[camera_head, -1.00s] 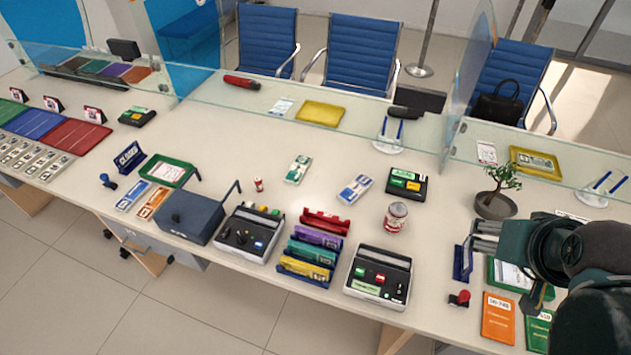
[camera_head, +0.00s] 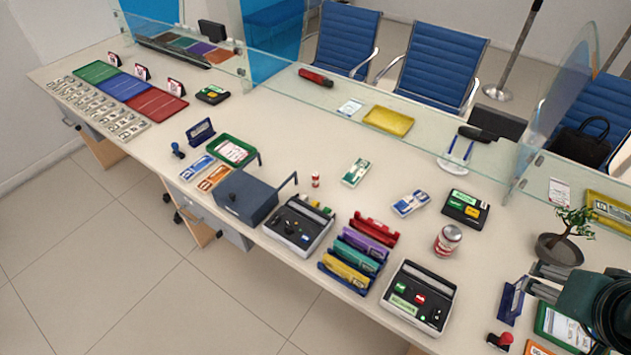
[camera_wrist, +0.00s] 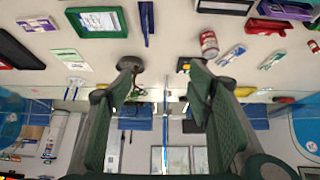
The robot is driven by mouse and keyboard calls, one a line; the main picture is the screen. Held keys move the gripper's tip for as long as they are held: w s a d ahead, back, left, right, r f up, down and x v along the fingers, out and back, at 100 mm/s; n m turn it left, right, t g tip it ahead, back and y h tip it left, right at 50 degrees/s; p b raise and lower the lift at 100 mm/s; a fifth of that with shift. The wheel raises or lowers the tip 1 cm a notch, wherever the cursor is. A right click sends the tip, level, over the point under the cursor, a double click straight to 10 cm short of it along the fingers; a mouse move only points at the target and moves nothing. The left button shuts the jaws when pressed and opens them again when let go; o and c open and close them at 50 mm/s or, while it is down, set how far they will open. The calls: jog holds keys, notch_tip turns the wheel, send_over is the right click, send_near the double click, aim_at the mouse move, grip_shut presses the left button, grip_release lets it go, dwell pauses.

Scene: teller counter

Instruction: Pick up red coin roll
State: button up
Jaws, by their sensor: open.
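A small red and white cylinder, likely the red coin roll (camera_head: 315,180), stands upright on the counter near the middle, behind the cash box. A small red and white thing at the right edge of the wrist view (camera_wrist: 314,46) may be the same roll. My gripper (camera_head: 532,281) is at the far right, well away from it, above the counter beside the potted plant. In the wrist view my gripper (camera_wrist: 163,68) has its two fingers spread wide with nothing between them.
A larger red and white can (camera_head: 447,240) stands between the roll and my gripper. A dark cash box (camera_head: 245,193) with raised handles, a coin tray (camera_head: 297,226) and coloured racks (camera_head: 355,258) line the front. A glass screen (camera_head: 350,108) runs behind.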

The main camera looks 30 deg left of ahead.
jog(key=c, duration=0.6)
jog(key=shift+w+a, duration=0.1)
